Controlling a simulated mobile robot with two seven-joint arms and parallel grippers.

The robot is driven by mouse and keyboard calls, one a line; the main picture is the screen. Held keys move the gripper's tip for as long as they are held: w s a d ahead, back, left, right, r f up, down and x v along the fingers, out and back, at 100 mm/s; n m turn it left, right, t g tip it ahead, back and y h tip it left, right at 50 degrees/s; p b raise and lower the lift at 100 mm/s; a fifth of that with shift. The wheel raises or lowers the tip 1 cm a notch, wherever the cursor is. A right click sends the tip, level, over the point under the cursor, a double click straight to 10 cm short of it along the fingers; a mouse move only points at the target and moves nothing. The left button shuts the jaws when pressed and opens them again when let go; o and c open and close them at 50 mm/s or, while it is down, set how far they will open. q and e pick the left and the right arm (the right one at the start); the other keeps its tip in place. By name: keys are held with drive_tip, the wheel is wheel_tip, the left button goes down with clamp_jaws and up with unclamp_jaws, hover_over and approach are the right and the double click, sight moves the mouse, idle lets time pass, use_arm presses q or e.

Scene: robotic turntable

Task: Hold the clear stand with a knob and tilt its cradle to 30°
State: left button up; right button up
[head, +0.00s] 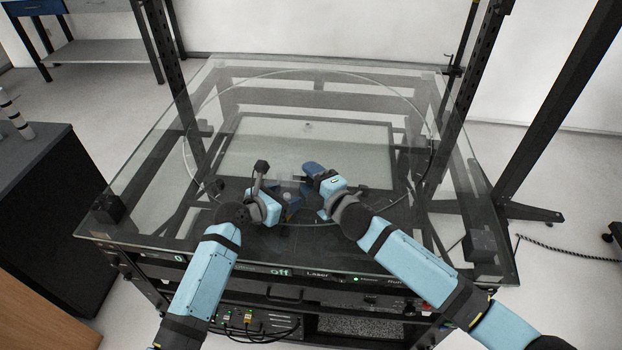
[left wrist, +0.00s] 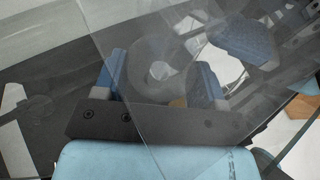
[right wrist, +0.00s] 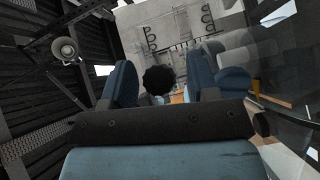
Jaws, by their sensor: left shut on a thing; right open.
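The clear stand (head: 291,187) is see-through and hard to make out in the head view, between my two grippers near the front of the glass table. In the left wrist view its transparent plate (left wrist: 140,40) crosses in front of my left gripper (left wrist: 160,78). My left gripper (head: 290,205) is shut on the stand from the left; the exact contact is blurred by the clear material. My right gripper (head: 308,176) is open. In the right wrist view the round black knob (right wrist: 159,80) lies between the two blue fingers, with gaps at the sides. The cradle's angle cannot be read.
The stand is on a glass tabletop (head: 150,190) with a large circular turntable edge (head: 300,72). Dark metal posts (head: 470,90) rise at both sides. The glass behind the grippers is clear. Instrument panels (head: 275,271) line the front below the glass.

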drive_tip(key=c, duration=0.8)
drive_tip(key=m+g+h, duration=0.1)
drive_tip(key=m+g, duration=0.1)
drive_tip(key=shift+f+m+g, duration=0.1)
drive_tip(key=shift+m+g, duration=0.2)
use_arm(q)
drive_tip(key=shift+r, duration=0.1)
use_arm(e)
drive_tip(key=shift+s+f+m+g+h, duration=0.15)
drive_tip(key=shift+m+g+h, duration=0.25)
drive_tip(key=shift+g, duration=0.2)
drive_tip(key=o, duration=0.8)
use_arm(q)
drive_tip(key=shift+w, duration=0.1)
use_arm(e)
drive_tip(key=shift+r, duration=0.2)
